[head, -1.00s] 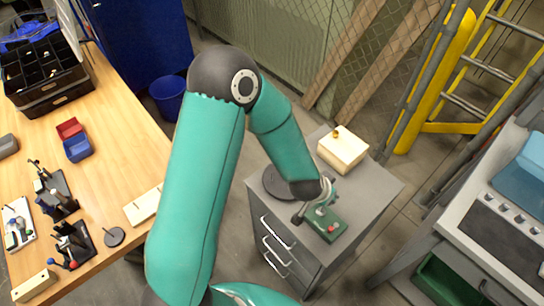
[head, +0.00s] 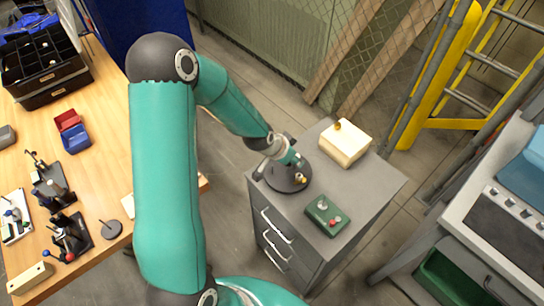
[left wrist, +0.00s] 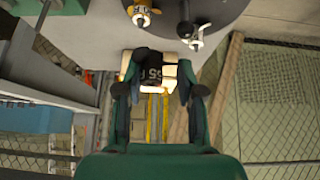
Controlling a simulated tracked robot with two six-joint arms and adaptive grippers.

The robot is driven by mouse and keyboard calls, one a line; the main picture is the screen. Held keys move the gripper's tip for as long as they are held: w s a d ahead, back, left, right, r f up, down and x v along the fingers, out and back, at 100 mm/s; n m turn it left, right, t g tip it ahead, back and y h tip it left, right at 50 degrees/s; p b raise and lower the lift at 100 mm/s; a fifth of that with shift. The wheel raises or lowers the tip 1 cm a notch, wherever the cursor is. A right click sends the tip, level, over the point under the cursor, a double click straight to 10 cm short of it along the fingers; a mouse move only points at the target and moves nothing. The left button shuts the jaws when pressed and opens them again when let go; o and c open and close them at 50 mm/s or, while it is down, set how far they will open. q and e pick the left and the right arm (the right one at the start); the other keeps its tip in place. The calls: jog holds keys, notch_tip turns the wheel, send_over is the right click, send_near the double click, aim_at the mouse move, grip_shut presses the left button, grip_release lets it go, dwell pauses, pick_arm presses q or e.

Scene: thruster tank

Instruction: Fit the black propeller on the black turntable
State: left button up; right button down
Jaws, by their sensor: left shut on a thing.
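The black turntable (head: 272,182) is a dark round disc on top of the grey cabinet; it also shows at the top of the left wrist view (left wrist: 225,8). A small brass-coloured piece (left wrist: 140,14) and a silver piece with dark ends (left wrist: 195,38) show at it. My left gripper (head: 297,161) is over the turntable, its jaws partly hidden in the head view. In the left wrist view its fingers (left wrist: 160,72) are shut on a dark piece with white lettering (left wrist: 152,74). I cannot tell whether this is the black propeller. My right gripper is not in view.
A green box (head: 327,215) with white and red knobs stands at the cabinet's front. A cream block (head: 345,145) with a brass knob stands at the back. The cabinet's right side (head: 375,190) is free. A wooden bench (head: 100,175) with parts is at the left.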

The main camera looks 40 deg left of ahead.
pick_arm(q)
jog(key=s+a, duration=0.1)
jog(key=a, duration=0.1)
jog(key=s+a, duration=0.1)
jog(key=a, duration=0.1)
jog(key=s+a+f, duration=0.1)
jog(key=a, duration=0.1)
jog(key=shift+a+f+b, duration=0.1)
jog(key=shift+b, duration=0.2)
jog(key=shift+a+f, duration=0.1)
jog(key=shift+f+b, duration=0.7)
jog(key=shift+b, duration=0.15)
jog(key=shift+s, duration=0.15)
jog(key=shift+f, duration=0.4)
jog(key=shift+f+b, duration=0.5)
jog(key=shift+b, duration=0.1)
jog(key=shift+f, duration=0.25)
dwell(0.4)
jog(key=shift+f+b, duration=0.4)
jog(key=shift+b, duration=0.15)
jog(key=shift+f, duration=0.25)
